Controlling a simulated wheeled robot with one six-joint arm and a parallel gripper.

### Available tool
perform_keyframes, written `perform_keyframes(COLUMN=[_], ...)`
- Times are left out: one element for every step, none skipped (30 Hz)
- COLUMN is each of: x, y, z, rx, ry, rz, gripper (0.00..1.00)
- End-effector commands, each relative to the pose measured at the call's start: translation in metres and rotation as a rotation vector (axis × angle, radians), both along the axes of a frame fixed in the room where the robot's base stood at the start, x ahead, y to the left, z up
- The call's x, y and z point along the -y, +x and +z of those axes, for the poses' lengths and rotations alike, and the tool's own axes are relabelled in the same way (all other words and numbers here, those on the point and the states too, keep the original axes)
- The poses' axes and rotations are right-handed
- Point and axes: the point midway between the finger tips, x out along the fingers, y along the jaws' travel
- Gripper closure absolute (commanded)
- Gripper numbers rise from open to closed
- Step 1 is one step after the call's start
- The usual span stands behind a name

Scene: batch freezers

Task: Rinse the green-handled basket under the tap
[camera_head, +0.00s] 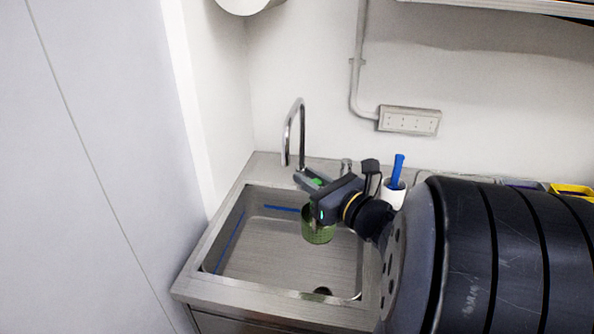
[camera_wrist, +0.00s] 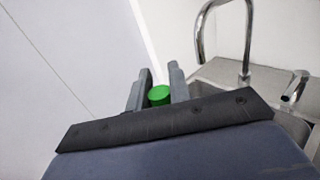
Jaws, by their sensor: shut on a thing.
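The basket (camera_head: 318,234) is a small greenish mesh cup hanging inside the sink (camera_head: 262,258), below my gripper (camera_head: 308,180). Its bright green handle (camera_wrist: 159,95) is between my two fingers in the wrist view, and my gripper (camera_wrist: 157,88) is shut on it. The basket's body is hidden in the wrist view. The chrome tap (camera_head: 300,130) rises at the back edge of the sink, and its spout end is behind and a little left of the basket. The tap also shows at upper right in the wrist view (camera_wrist: 247,45). I cannot make out any running water.
A white cup (camera_head: 393,193) with a blue-handled tool (camera_head: 398,168) stands on the counter right of the sink. Blue lines mark the basin walls. A drain (camera_head: 322,291) lies at the front. A plain wall panel (camera_head: 90,170) closes off the left.

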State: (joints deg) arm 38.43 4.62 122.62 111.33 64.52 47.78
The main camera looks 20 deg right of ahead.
Motion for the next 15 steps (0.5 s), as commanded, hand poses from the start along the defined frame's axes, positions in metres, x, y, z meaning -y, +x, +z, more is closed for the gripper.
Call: perform_keyframes(x=[0.001, 0.001, 0.001, 0.001, 0.001, 0.001, 0.001, 0.001, 0.001, 0.001, 0.001, 0.0, 0.001, 0.001, 0.001], y=[-0.001, 0.0, 0.001, 0.003, 0.004, 0.007, 0.01, 0.013, 0.016, 0.019, 0.022, 0.026, 0.029, 0.032, 0.036], z=[0.001, 0.001, 0.0, -0.001, -0.002, -0.003, -0.003, -0.004, -0.004, -0.005, -0.006, -0.007, -0.007, -0.007, -0.008], rx=[0.0, 0.0, 0.0, 0.0, 0.0, 0.0, -0.001, 0.001, 0.0, 0.0, -0.001, 0.0, 0.001, 0.001, 0.0], ry=[0.0, 0.0, 0.0, 0.0, 0.001, 0.001, 0.002, 0.001, 0.001, 0.001, 0.001, 0.001, 0.001, 0.001, 0.001], rz=[-0.004, -0.005, -0.006, -0.005, -0.005, -0.004, -0.004, -0.003, -0.004, -0.003, -0.003, -0.002, -0.003, -0.004, -0.004], gripper=[1.0, 1.0, 1.0, 1.0, 1.0, 1.0, 1.0, 1.0, 1.0, 1.0, 1.0, 1.0, 1.0, 1.0, 1.0])
